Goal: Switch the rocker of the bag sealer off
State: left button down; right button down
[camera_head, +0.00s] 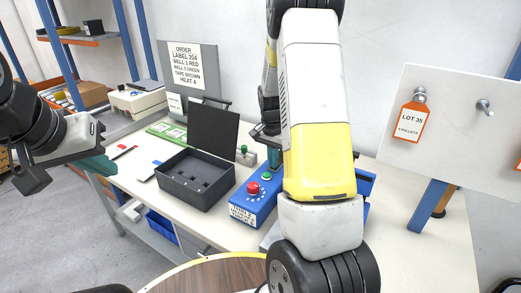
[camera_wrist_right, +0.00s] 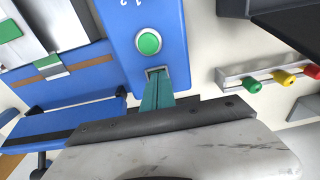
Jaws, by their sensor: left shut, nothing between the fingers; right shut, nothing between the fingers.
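A blue control box (camera_head: 254,198) with a red knob and a green button stands mid-table. In the right wrist view its blue panel (camera_wrist_right: 120,40) has a green round button (camera_wrist_right: 148,42) and a small framed rocker (camera_wrist_right: 155,71). A blue unit with a brown strip and bar (camera_wrist_right: 70,105) lies left of the panel; I cannot tell which part is the bag sealer. My right gripper (camera_wrist_right: 158,80) is shut, its teal tips at the rocker frame and partly covering it, so its position is unclear. My left gripper (camera_head: 103,165) is shut and empty at the left.
An open black case (camera_head: 195,185) sits left of the control box. A small stand with coloured knobs (camera_wrist_right: 270,80) is beside the panel. A white board (camera_head: 455,125) with a LOT 35 tag (camera_head: 412,121) stands at the right. My right arm hides part of the table.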

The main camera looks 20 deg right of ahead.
jog(key=shift+s+f, duration=0.2)
jog(key=shift+f, duration=0.25)
jog(key=shift+w+d+r, duration=0.25)
jog(key=shift+w+d, duration=0.25)
jog(key=shift+d, duration=0.2)
jog(key=shift+w, duration=0.1)
jog(key=shift+d+r, duration=0.1)
jog(key=shift+r, duration=0.15)
notch_tip(320, 180, up, 14)
jog(key=s+a, duration=0.1)
jog(key=a, duration=0.1)
jog(key=shift+s+a, duration=0.1)
